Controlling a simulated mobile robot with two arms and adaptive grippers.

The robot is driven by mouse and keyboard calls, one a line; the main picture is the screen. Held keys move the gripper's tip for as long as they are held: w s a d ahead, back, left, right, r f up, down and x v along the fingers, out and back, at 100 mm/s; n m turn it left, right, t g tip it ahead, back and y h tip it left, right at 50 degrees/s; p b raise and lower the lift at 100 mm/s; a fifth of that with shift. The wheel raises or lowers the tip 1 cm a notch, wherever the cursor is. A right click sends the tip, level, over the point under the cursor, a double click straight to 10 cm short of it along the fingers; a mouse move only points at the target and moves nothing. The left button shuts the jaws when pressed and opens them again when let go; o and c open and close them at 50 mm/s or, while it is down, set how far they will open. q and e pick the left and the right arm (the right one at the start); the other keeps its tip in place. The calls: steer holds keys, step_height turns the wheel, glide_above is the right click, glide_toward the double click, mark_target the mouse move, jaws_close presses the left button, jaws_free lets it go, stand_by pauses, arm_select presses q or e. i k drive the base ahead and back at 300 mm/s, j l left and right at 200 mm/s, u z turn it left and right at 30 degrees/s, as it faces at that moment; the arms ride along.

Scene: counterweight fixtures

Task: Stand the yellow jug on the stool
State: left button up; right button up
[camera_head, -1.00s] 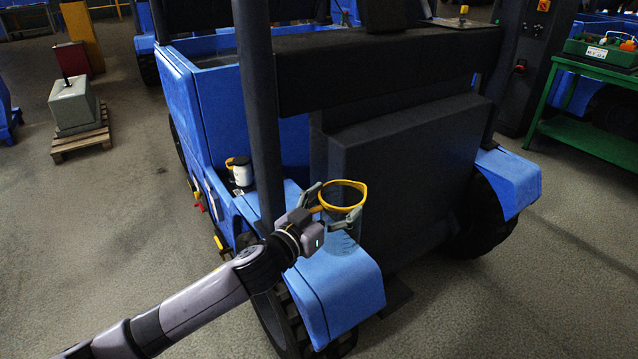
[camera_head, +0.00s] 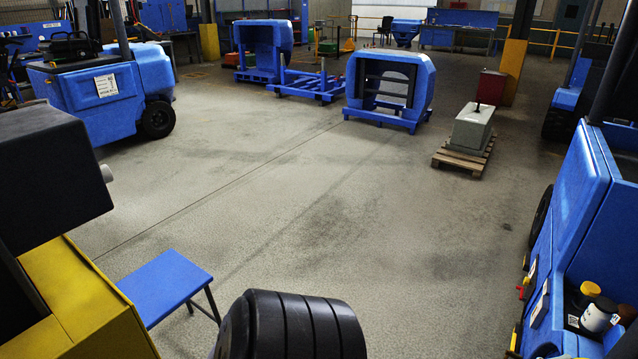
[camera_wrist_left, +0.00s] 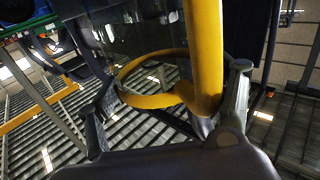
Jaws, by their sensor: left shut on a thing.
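The stool (camera_head: 165,284) has a flat blue seat and dark legs and stands at the lower left of the head view. The jug (camera_wrist_left: 203,55) shows only in the left wrist view, with a yellow rim and handle and a see-through body. My left gripper (camera_wrist_left: 170,105) is shut on the jug, one finger on each side of the yellow part. Its exact contact is partly hidden. Neither arm shows in the head view now, so the distance from jug to stool cannot be told.
A black ribbed round thing (camera_head: 290,325) stands right of the stool, and a yellow and black machine (camera_head: 75,300) left of it. A blue vehicle (camera_head: 575,210) with bottles (camera_head: 597,316) is at the right edge. The middle floor is clear.

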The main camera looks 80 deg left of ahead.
mark_target(150, 293)
steer(key=i+j+u, duration=0.15)
steer(key=u, duration=0.3)
steer(key=i+j+u, duration=0.2)
steer(key=u, duration=0.25)
steer(key=i+j+u, duration=0.2)
steer(key=u, duration=0.2)
steer(key=i+u, duration=0.25)
steer(key=u, duration=0.2)
steer(key=i+j+u, duration=0.2)
steer(key=u, duration=0.25)
steer(key=i+u, duration=0.25)
steer(key=u, duration=0.25)
steer(key=i+u, duration=0.25)
steer(key=u, duration=0.2)
steer(key=i+u, duration=0.25)
steer(key=u, duration=0.15)
steer(key=i+u, duration=0.3)
steer(key=u, duration=0.15)
steer(key=i+l+u, duration=0.2)
steer(key=u, duration=0.2)
steer(key=i+l+u, duration=0.25)
steer(key=u, duration=0.2)
steer(key=i+l+u, duration=0.2)
steer(key=u, duration=0.2)
steer(key=i+l+u, duration=0.1)
steer(key=l+u, duration=0.35)
